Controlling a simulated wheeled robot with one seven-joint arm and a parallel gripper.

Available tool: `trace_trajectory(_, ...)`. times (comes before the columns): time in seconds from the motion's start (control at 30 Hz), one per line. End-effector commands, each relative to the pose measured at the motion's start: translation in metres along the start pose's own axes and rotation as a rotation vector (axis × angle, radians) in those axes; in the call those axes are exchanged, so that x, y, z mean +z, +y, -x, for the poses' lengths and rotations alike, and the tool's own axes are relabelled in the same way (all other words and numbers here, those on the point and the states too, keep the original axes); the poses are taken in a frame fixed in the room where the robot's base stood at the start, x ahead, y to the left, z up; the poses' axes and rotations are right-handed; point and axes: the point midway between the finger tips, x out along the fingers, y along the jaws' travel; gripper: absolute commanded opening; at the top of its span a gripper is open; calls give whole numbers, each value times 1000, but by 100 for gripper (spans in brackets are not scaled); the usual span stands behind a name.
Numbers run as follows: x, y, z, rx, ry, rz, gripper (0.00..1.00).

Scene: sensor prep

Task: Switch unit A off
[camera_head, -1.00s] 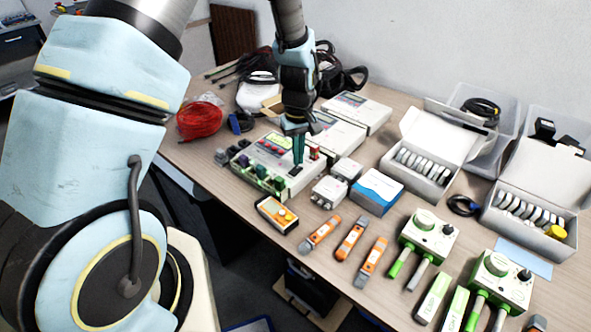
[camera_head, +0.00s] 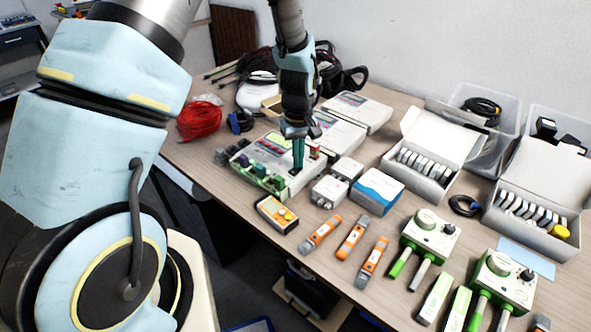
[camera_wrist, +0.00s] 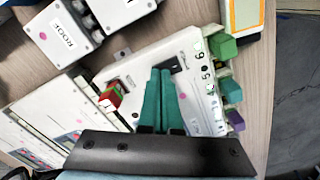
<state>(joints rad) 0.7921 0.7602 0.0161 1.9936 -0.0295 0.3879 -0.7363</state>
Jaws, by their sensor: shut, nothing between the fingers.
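Three white box units stand in a row on the table, and I cannot read which is marked A. The teal fingers are shut together and empty, pointing down at the top right part of that unit. In the wrist view my gripper (camera_wrist: 160,72) has its fingertips right beside a black rocker switch (camera_wrist: 177,64) on the nearest white unit (camera_wrist: 200,105). I cannot tell whether the tips touch it or which way the switch is tipped.
A red-and-green connector (camera_wrist: 110,97) stands up from the unit close to the fingers. Small grey boxes (camera_head: 330,190) and a blue-and-white box (camera_head: 377,190) are to the right. The second unit (camera_head: 340,137) and third unit (camera_head: 357,111) are behind. Red cable (camera_head: 200,121) lies left.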

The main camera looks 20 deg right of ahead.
Motion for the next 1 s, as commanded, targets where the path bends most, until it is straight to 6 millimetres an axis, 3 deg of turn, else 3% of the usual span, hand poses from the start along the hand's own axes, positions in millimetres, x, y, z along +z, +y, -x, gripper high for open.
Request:
trace_trajectory(0.37,0,0,-2,-1,0,0,0)
trace_trajectory(1.0,0,0,47,0,1,-1,0)
